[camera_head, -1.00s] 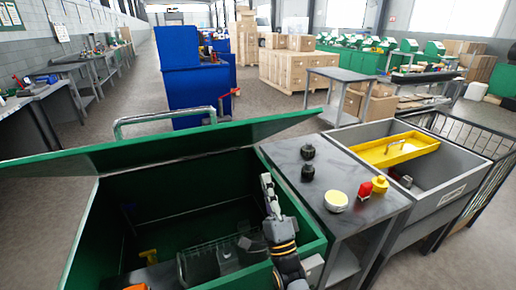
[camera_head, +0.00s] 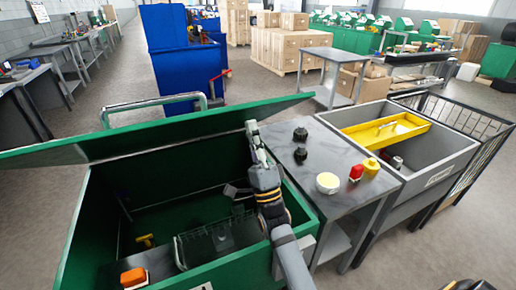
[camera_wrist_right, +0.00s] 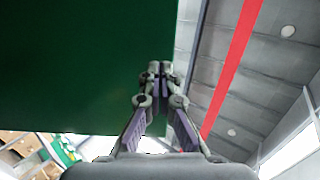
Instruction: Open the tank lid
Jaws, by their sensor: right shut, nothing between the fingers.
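The green tank (camera_head: 74,250) stands open in front of me in the head view. Its green lid (camera_head: 190,132) is raised at a slant above it, with a metal handle (camera_head: 150,103) showing beyond its upper edge. My right gripper (camera_head: 251,127) is shut and empty, with its tips at the lid's underside near the right end. I cannot tell whether they touch it. In the right wrist view the shut fingers (camera_wrist_right: 153,72) point up in front of the dark green lid (camera_wrist_right: 70,65). My left gripper is not in view.
Inside the tank are an orange object (camera_head: 133,277), a yellow piece (camera_head: 147,240) and a clear rack. A grey table (camera_head: 312,203) on the right holds black knobs, a yellow-white disc and a red item. A grey bin (camera_head: 432,162) with a yellow tray (camera_head: 385,135) stands beyond it.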

